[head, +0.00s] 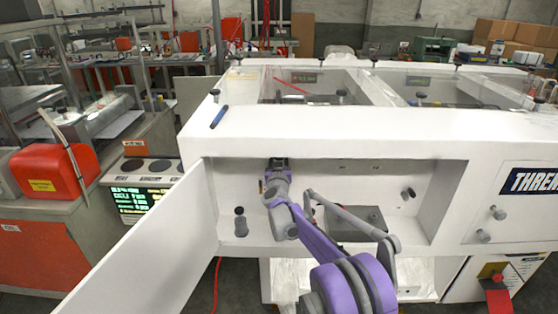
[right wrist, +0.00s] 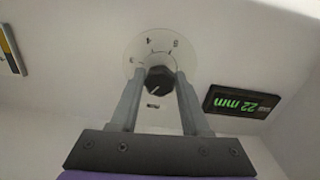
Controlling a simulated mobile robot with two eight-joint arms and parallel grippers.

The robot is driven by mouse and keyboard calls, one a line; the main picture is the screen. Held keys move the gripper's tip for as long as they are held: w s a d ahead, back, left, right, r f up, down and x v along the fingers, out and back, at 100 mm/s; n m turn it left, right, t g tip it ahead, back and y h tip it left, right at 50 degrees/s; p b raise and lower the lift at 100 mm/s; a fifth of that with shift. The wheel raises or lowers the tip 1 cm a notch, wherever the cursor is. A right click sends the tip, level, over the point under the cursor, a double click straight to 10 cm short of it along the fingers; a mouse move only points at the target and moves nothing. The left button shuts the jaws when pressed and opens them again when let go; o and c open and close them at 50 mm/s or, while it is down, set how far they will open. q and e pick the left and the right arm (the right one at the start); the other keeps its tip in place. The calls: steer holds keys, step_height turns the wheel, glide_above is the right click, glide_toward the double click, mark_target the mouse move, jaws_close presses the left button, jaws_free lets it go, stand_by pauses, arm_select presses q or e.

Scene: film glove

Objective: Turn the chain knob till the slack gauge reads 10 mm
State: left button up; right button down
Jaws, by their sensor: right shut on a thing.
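The black chain knob (right wrist: 159,79) sits on a pale round dial plate (right wrist: 150,46) with printed marks, in the right wrist view. A pale line on the knob's face points toward the lower left. My right gripper (right wrist: 157,76) is shut on the knob, one finger on each side. The slack gauge (right wrist: 242,102) is a dark display to the right of the knob; its green digits appear upside down and read 22 mm. In the head view my right gripper (head: 278,166) reaches into the open white recess and hides the knob. My left gripper is not in view.
The open white door (head: 150,245) swings out at the left of the recess. A dark knob (head: 240,222) stands at the recess's lower left, another (head: 408,194) at its right. A grey box (head: 355,222) lies behind my arm. A blue pen (head: 219,117) rests on the top edge.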

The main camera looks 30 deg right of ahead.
steer(key=m, duration=0.3)
steer(key=shift+a, duration=0.1)
steer(key=m, duration=0.8)
steer(key=shift+w+a+r, duration=0.1)
steer(key=m+p, duration=0.3)
steer(key=m, duration=0.8)
steer(key=shift+r+m, duration=0.15)
steer(key=shift+m, duration=0.25)
steer(key=shift+c, duration=1.9)
jaws_free()
